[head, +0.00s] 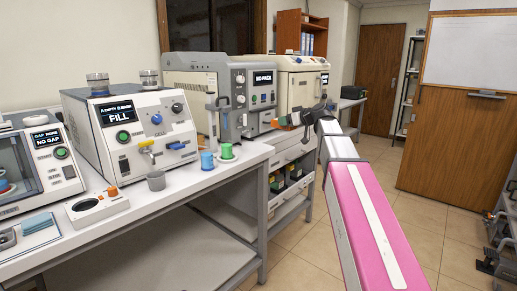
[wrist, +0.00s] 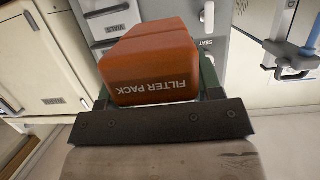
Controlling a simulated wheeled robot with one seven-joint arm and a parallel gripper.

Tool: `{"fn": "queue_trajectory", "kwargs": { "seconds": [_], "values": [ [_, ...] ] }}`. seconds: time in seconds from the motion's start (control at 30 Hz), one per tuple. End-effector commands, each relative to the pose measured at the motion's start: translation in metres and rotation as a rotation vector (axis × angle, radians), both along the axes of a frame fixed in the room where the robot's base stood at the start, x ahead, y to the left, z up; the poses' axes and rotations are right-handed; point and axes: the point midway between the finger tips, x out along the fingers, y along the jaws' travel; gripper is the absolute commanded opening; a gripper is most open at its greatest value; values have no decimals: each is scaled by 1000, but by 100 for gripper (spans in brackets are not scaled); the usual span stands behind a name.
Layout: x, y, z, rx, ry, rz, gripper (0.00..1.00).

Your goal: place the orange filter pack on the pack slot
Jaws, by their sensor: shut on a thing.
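The orange filter pack (wrist: 150,55) is held between the fingers of my gripper (wrist: 155,90) in the wrist view, with its FILTER PACK lettering facing the camera. In the head view, my gripper (head: 297,121) is at the far end of my arm, in front of the grey machine, with a small orange part of the pack (head: 283,122) showing. The grey machine (head: 205,77) has a screen (head: 262,77) reading NO PACK. In the wrist view, a grey panel (wrist: 228,50) marked SEAT is behind the pack. I cannot make out the pack slot clearly in either view.
In the head view, the bench (head: 200,180) holds a machine reading FILL (head: 130,120), a grey cup (head: 156,180), a blue cup (head: 207,161) and a green piece (head: 226,152).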

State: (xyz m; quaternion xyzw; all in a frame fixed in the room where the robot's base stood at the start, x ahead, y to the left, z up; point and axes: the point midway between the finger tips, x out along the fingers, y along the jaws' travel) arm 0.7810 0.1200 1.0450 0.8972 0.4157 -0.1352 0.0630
Motion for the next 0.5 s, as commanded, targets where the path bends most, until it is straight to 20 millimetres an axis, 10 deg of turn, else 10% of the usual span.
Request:
{"fn": "queue_trajectory", "kwargs": {
  "seconds": [0.5],
  "values": [
    [23,77,-38,0,2,45,32]
  ]
}}
